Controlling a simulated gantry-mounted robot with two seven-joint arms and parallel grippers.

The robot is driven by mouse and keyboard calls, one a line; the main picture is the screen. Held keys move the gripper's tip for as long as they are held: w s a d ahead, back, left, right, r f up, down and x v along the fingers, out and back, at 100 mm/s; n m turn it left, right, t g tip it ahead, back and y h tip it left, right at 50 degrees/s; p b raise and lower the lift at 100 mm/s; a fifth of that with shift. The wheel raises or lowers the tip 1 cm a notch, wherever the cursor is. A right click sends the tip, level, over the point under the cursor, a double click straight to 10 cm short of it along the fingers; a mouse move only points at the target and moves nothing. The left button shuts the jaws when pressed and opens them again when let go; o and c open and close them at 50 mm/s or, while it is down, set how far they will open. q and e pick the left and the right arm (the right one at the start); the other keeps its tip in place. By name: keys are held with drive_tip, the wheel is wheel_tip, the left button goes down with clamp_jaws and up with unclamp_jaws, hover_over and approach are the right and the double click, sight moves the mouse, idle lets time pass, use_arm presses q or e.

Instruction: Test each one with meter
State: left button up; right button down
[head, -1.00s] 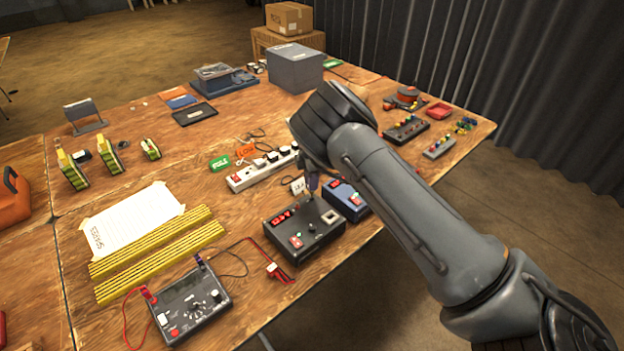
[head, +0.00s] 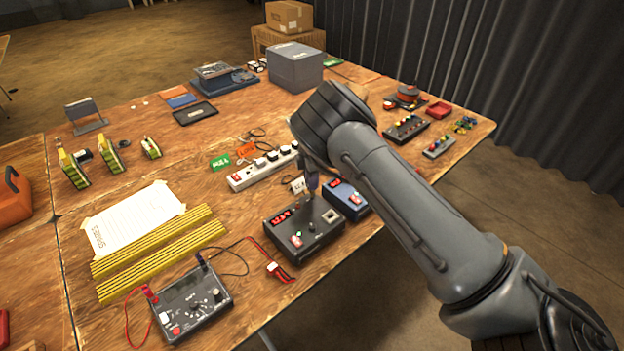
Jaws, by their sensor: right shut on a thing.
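A black meter box (head: 318,243) with a lit red display and a red switch stands near the table's front edge. A blue box (head: 345,203) with a red display stands behind it, to the right. A dark multimeter (head: 193,305) with a dial, red and black leads lies at the front left. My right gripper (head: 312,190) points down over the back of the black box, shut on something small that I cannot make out. A small white tag (head: 297,186) shows beside its fingers. My left gripper is not in view.
A white power strip (head: 250,176) with several plugs lies behind the black box, near green (head: 220,162) and orange cards. Yellow striped strips (head: 160,250) and a paper sheet (head: 130,220) lie at left. The table's front edge is close to the boxes.

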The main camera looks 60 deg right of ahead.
idle(0.4)
drive_tip(key=shift+f, duration=0.65)
idle(0.9)
idle(0.5)
drive_tip(key=shift+f, duration=0.25)
idle(0.5)
drive_tip(key=c, duration=1)
unclamp_jaws()
drive_tip(key=o, duration=0.3)
drive_tip(key=shift+r, duration=0.1)
